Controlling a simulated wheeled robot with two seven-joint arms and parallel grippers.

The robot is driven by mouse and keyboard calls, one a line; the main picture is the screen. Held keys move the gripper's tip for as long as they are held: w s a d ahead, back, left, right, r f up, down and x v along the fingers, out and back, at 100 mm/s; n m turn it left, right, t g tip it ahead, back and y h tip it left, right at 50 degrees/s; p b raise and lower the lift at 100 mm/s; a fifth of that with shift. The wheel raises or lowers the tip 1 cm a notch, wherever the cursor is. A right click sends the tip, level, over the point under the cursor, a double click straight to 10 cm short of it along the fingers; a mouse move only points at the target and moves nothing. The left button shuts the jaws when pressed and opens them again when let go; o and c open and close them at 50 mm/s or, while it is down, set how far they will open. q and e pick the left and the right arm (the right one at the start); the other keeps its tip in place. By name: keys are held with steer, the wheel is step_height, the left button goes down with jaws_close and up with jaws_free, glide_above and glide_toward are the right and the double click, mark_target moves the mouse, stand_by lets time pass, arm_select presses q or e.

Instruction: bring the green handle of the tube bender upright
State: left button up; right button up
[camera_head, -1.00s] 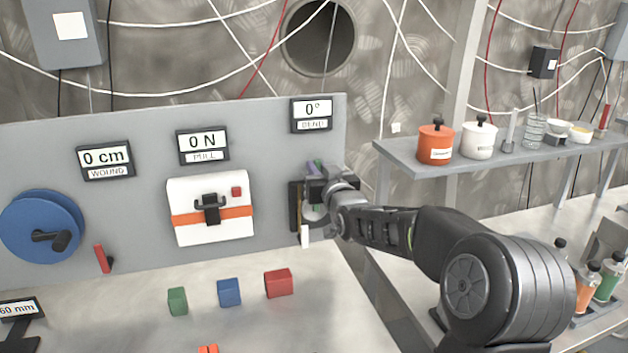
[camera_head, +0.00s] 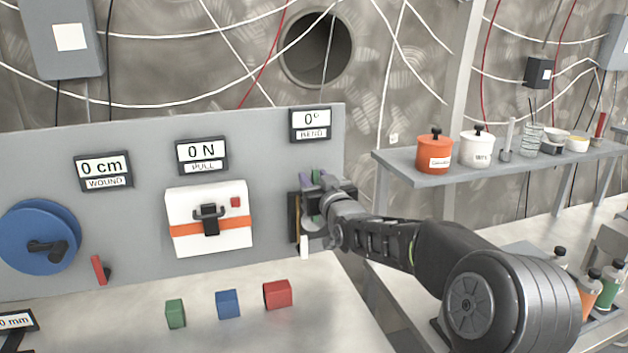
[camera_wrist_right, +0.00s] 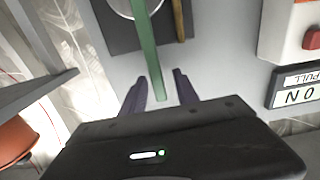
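The tube bender (camera_head: 294,215) is mounted on the grey panel, with a dark plate largely hidden behind my right gripper. Its green handle (camera_wrist_right: 146,55) shows in the right wrist view as a long bar whose end lies between the two fingers. Only a bit of the green handle (camera_head: 316,202) shows in the head view. My right gripper (camera_head: 318,181) is at the bender; in the right wrist view its purple-grey fingers (camera_wrist_right: 160,88) are open, with gaps on both sides of the handle. The BEND display (camera_head: 311,124) reads 0°. My left gripper is not in view.
On the panel are a blue reel (camera_head: 40,238), a white box with an orange band (camera_head: 183,235) and a red lever (camera_head: 98,270). Green, blue and red blocks (camera_head: 277,294) stand on the bench. A shelf (camera_head: 410,168) with jars is at right.

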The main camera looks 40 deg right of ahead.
steer(key=b+v, duration=0.2)
steer(key=v, duration=0.5)
steer(key=shift+s, duration=0.25)
steer(key=shift+a, duration=0.1)
